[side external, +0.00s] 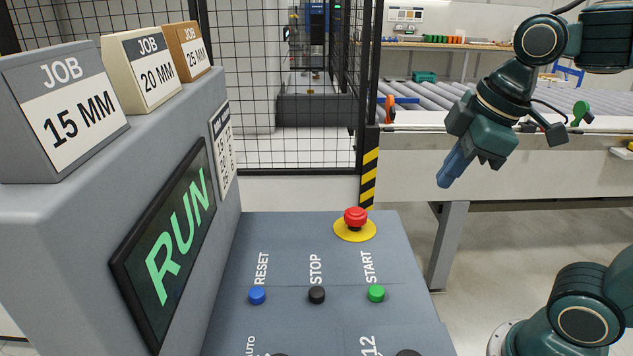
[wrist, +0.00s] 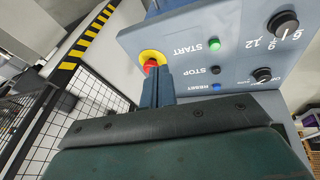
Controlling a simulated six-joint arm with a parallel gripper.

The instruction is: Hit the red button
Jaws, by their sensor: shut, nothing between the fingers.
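The red button (side external: 355,216) is a mushroom-shaped button on a yellow round base at the back right of the grey control panel (side external: 300,240). In the wrist view the red button (wrist: 151,65) shows just past the fingertips, partly covered by them. My gripper (side external: 445,182) is shut and empty, its blue fingers together and pointing down and left. It hangs to the right of the panel, above and apart from the red button. It also shows in the wrist view (wrist: 156,70).
Blue RESET (side external: 257,295), black STOP (side external: 317,295) and green START (side external: 376,293) buttons sit nearer the front. A RUN screen (side external: 170,245) and job blocks stand left. A mesh fence (side external: 290,90) and striped post (side external: 369,178) are behind; a roller conveyor (side external: 430,95) is back right.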

